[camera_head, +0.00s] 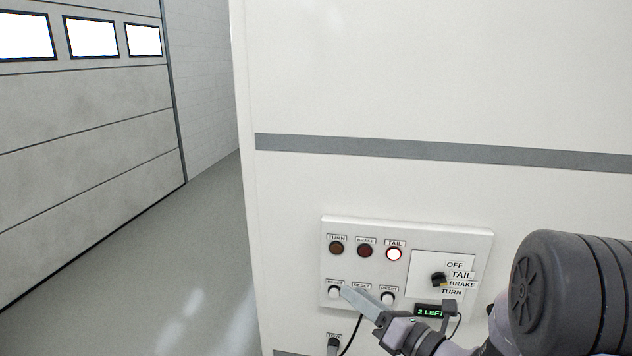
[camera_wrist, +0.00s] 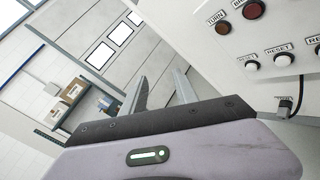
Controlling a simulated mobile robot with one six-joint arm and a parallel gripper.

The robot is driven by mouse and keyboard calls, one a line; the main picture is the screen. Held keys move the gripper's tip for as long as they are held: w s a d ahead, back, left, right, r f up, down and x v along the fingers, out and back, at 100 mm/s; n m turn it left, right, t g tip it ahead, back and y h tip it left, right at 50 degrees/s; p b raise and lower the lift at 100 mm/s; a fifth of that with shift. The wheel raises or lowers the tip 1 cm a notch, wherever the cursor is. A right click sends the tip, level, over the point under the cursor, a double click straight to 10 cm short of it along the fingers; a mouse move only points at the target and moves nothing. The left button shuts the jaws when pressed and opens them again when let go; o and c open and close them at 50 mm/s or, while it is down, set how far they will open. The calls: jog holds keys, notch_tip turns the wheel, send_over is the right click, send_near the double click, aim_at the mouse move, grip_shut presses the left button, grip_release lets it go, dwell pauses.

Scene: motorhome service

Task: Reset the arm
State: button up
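My gripper (camera_head: 348,292) is in front of the lower part of a white control panel (camera_head: 480,243) on the vehicle wall. In the head view its finger hides the middle reset button and its tip is near the left one; contact cannot be told. In the wrist view the two fingers of my gripper (camera_wrist: 160,74) stand apart with nothing between them. The left white reset button (camera_head: 334,291) and right one (camera_head: 387,298) show. Above them, the turn lamp (camera_head: 336,248) and brake lamp (camera_head: 365,251) are dark; the tail lamp (camera_head: 394,254) is lit.
Right of the lamps is a black selector knob (camera_head: 438,279) labelled OFF, TAIL, BRAKE, TURN. A small display (camera_head: 429,311) reads "2 LEFT". A plug with a black cable (camera_head: 334,344) sits below the panel. A garage door (camera_head: 85,120) and open floor lie left.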

jog(key=s+a+r+n+g+y, duration=0.2)
jog(key=s+a+r+n+g, duration=0.1)
jog(key=s+a+n+g, duration=0.9)
jog(key=s+d+f+n+h+b, duration=0.1)
jog(key=s+d+f+n+h, duration=0.1)
jog(key=s+n+h, duration=0.35)
jog(key=s+d+f+n+h+b, duration=0.1)
jog(key=s+d+f+n+h, duration=0.1)
jog(key=s+n, duration=0.65)
jog(key=s+d+r+n+t+h, duration=0.1)
jog(key=d+n+t+h, duration=0.2)
jog(key=d, duration=0.4)
jog(key=shift+d+r+n+t+h, duration=0.25)
jog(key=shift+n+h, duration=0.3)
jog(key=shift+n, duration=0.55)
jog(key=shift+s, duration=0.1)
